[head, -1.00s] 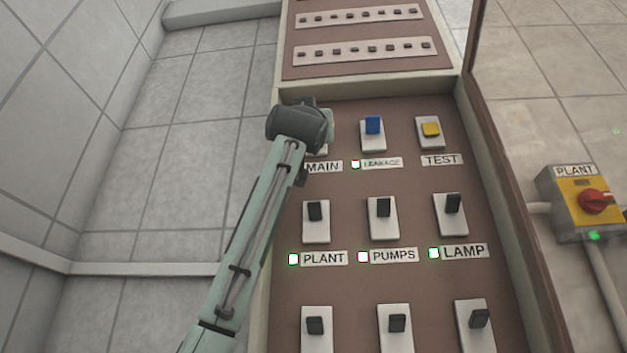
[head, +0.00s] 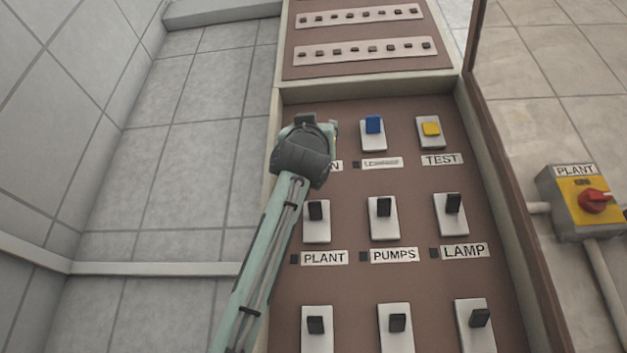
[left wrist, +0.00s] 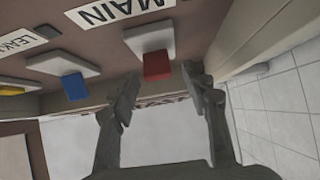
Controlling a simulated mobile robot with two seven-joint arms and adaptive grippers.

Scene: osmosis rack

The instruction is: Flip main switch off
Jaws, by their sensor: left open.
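The red main switch (left wrist: 157,65) sits on its white plate beside the MAIN label (left wrist: 107,9) in the left wrist view. My left gripper (left wrist: 160,78) is open, with one finger on each side of the red switch; I cannot tell whether either touches it. In the head view my left gripper (head: 312,135) is over the top left of the panel and hides the main switch and most of its label. My right gripper is not in view.
The blue leakage switch (head: 373,125) and yellow test switch (head: 431,129) are to the right. Black switches, including plant (head: 316,211), are below. The panel's raised frame (head: 272,170) runs close on the left. A plant box with a red knob (head: 594,201) is far right.

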